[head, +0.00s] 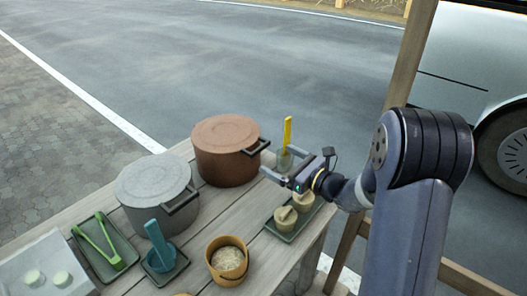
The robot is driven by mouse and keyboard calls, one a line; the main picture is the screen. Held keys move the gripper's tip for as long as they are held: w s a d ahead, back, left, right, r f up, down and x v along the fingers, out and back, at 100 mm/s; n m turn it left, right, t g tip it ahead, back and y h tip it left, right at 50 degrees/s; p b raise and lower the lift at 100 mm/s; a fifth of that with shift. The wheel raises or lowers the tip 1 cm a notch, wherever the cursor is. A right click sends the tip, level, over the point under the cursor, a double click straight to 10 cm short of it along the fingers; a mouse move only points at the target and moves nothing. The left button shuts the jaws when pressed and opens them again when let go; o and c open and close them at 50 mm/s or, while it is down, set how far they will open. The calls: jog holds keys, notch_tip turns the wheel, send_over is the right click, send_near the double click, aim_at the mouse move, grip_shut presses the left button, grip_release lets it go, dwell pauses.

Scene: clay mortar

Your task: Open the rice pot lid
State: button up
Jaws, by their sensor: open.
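Two lidded pots stand on the wooden table (130,238): a brown pot (226,155) at the back and a grey pot (152,190) to its left and nearer. Both look covered, and I cannot tell which is the rice pot. The brown pot has a dark handle (256,146) on its right side; the grey pot has one at its front right. My gripper (281,163) is open, just right of the brown pot near its handle. An upright yellow-handled utensil (287,131) shows at the jaws. I cannot tell whether it stands between or behind them.
A tray with small pale cups (284,217) lies below my gripper. Nearer are a wooden bowl of grain (228,259), a teal scoop (158,240) and green tongs (100,243) on a tray. A wooden post (411,55) rises right of the table.

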aim_at(262, 150)
jog(key=x, duration=0.6)
jog(key=shift+w+a, duration=0.15)
jog(key=shift+w, duration=0.25)
